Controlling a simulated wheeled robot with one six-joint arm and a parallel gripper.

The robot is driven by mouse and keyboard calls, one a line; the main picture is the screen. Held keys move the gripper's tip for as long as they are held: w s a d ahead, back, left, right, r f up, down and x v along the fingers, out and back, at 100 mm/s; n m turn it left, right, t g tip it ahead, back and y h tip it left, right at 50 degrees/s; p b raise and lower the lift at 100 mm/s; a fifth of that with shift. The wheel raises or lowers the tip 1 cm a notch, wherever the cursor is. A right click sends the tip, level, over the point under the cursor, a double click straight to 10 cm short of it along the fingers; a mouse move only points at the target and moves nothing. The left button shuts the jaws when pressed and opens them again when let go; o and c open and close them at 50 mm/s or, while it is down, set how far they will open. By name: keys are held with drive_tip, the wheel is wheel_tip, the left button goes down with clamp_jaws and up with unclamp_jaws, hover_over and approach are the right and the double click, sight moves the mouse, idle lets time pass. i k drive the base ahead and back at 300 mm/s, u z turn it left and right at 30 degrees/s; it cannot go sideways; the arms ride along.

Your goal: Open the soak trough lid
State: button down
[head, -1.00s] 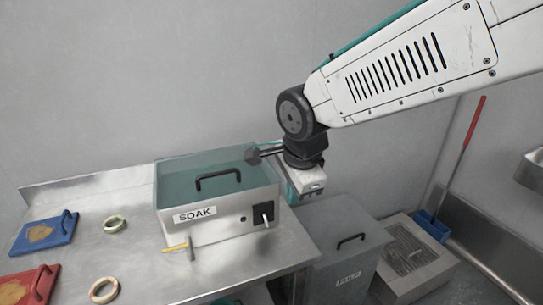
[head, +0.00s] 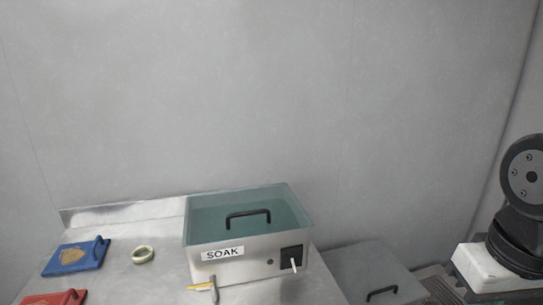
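The soak trough (head: 233,265) is a pale box labelled SOAK on the steel counter. Its translucent teal lid (head: 210,225) lies closed on top, with a black bar handle (head: 248,215) standing up from it. A black switch panel with a white lever (head: 292,264) is on the trough's front right. My arm's dark wrist joint and white housing show at the right edge, well to the right of the trough. My gripper's fingers are out of the frame.
A blue board (head: 75,257) and a red board (head: 55,298) lie on the counter (head: 130,285) at the left. A pale ring (head: 143,255) lies near them. A yellow-and-grey tool (head: 206,286) is before the trough. A grey lidded bin (head: 365,268) stands right of the counter.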

sight(235, 215)
drive_tip(key=k, duration=0.5)
drive_tip(key=u, duration=1.05)
drive_tip(key=i, duration=0.7)
drive_tip(key=z, duration=0.55)
